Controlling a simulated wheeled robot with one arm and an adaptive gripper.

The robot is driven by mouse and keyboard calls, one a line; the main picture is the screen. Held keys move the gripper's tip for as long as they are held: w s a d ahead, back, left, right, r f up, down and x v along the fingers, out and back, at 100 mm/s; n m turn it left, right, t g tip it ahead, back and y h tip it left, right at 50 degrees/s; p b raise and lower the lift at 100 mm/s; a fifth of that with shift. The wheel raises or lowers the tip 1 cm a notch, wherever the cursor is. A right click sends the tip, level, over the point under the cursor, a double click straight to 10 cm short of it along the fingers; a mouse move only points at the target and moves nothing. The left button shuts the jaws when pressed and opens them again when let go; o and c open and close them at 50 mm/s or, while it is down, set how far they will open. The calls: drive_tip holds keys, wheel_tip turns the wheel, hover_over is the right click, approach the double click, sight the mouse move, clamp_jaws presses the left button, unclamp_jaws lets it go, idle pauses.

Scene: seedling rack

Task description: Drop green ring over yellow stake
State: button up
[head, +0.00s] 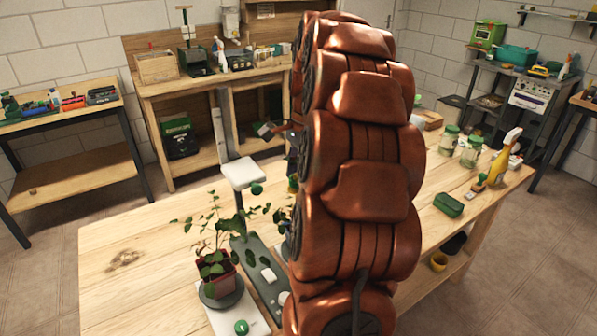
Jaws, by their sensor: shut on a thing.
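I make out no green ring and no yellow stake in the head view; my copper arm covers the middle of the picture. More leaves show just left of the arm, and the arm hides the rest of that plant.
A grey-green base with a post and white head (243,172) stands beside the pot. A green box (449,205), glass jars (471,151) and a yellow spray bottle (500,163) stand on the right. The table's left part is clear.

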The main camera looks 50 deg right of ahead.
drive_tip(key=o, duration=0.8)
drive_tip(key=shift+r, duration=0.15)
drive_tip(key=shift+s+d+r, duration=0.1)
drive_tip(key=shift+d+r, duration=0.05)
drive_tip(key=shift+r, duration=1.05)
drive_tip(key=shift+d+r, duration=0.2)
drive_tip(key=shift+r, duration=1)
drive_tip(key=shift+s+d+r, duration=0.1)
drive_tip(key=shift+d+r, duration=0.05)
drive_tip(key=shift+r, duration=1.05)
